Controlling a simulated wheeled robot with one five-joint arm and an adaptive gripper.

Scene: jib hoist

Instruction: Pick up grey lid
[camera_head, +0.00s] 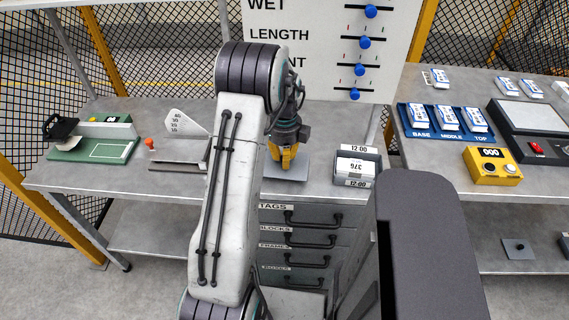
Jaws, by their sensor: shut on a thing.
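My gripper (285,157), with yellow fingers, points down over the middle bench and is shut on a grey lid (292,175). The lid is a flat square plate below the fingertips. The fingers hide the part of it that they grip. I cannot tell whether the lid rests on the bench top or is slightly above it.
A box with "12:00" labels (358,167) stands right of the lid. Drawers (308,217) sit below the bench top. The right table holds a blue tray (405,117) and a yellow counter box (492,166). A green-based device (93,150) stands far left.

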